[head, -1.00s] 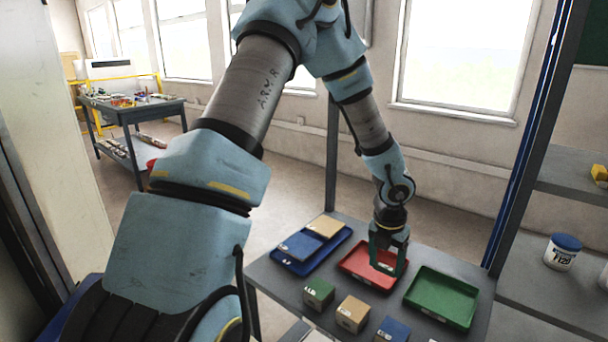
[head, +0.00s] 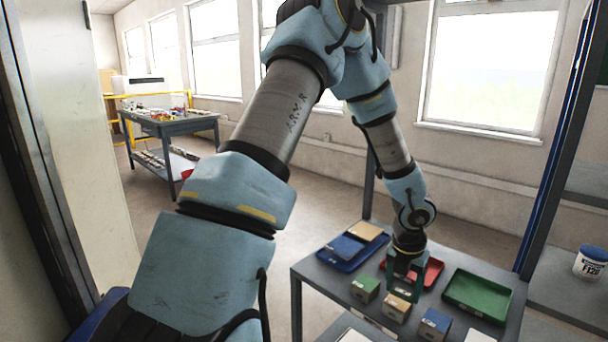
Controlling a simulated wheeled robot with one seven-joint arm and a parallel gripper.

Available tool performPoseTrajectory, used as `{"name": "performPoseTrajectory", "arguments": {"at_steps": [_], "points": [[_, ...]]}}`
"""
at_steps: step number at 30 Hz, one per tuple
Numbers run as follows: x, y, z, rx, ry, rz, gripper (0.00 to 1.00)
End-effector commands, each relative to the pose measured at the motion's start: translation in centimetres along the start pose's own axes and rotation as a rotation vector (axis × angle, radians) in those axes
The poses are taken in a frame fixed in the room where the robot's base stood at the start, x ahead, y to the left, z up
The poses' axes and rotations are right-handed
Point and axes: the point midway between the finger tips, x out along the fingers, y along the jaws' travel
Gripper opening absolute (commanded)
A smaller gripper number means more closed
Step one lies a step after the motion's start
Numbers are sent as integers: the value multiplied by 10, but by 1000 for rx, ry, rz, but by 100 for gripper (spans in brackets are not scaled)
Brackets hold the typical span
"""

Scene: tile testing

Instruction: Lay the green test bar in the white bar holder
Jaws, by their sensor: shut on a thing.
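My gripper (head: 404,288) hangs pointing down over the table, in front of the red tray's near side and just behind the tan block. It is shut, and a dark green shape between its jaws looks like the green test bar (head: 405,283). The fingers and the bar are too small and alike to tell apart clearly. White pieces show at the bottom edge of the head view, cut off; I cannot tell whether one is the white bar holder.
The grey table (head: 310,272) bears a blue tray (head: 338,263) with a blue and a tan tile, a red tray (head: 432,272), an empty green tray (head: 478,293), and green (head: 365,289), tan (head: 397,308) and blue (head: 434,324) blocks. A dark upright stands right; a shelf holds a tub (head: 590,263).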

Motion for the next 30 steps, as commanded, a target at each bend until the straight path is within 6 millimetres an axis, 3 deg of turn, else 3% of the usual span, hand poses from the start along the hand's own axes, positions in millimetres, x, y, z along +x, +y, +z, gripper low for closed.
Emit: {"name": "performPoseTrajectory", "arguments": {"at_steps": [10, 17, 23, 30], "points": [[8, 25, -10, -259, 1, 40, 7], [17, 57, -23, -605, 2, 95, 7], [30, 108, -48, -1190, 1, 185, 7], [42, 175, -87, -2051, 1, 314, 7]]}}
